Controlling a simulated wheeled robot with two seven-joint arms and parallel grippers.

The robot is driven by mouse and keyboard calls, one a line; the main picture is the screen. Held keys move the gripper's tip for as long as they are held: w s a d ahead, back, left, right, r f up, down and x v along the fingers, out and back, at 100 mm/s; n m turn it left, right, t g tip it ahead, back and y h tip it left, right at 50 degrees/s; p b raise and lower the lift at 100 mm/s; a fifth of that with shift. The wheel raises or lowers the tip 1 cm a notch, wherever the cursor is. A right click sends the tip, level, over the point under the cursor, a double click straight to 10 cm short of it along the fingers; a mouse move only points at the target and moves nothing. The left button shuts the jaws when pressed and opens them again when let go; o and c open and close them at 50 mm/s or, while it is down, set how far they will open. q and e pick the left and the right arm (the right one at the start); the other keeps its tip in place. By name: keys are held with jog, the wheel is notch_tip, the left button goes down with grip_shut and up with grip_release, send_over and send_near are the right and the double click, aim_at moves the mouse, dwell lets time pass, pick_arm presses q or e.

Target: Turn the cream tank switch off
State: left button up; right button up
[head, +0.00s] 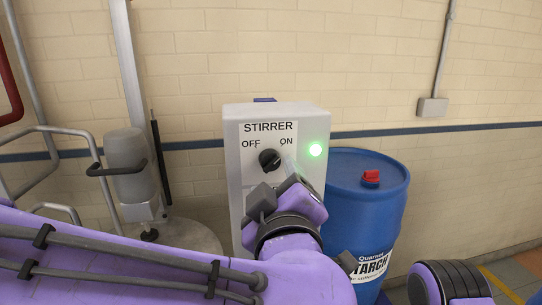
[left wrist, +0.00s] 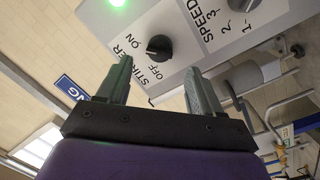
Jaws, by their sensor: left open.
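A pale control box (head: 233,150) stands against the wall, labelled STIRRER, with a black rotary knob (head: 269,159) between OFF on the left and ON on the right. A lit green lamp (head: 315,149) is right of ON. The knob also shows in the left wrist view (left wrist: 159,47), just beyond the fingertips.
A blue starch drum (head: 367,200) with a red cap (head: 371,177) stands right of the box. A grey cylinder on a stand (head: 128,160) and metal rails (head: 45,140) are at left. A second dial marked SPEED (left wrist: 248,5) shows in the left wrist view.

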aim_at(273, 168)
pick_arm(q)
jog(key=w, duration=0.2)
jog(key=w+p, duration=0.1)
jog(key=w, duration=0.1)
jog(key=w+p, duration=0.1)
jog(key=w, duration=0.1)
jog(key=shift+a, duration=0.25)
pick_arm(e)
notch_tip(273, 168, up, 3)
jog(key=shift+f, duration=0.2)
pick_arm(q)
jog(key=shift+s, duration=0.1)
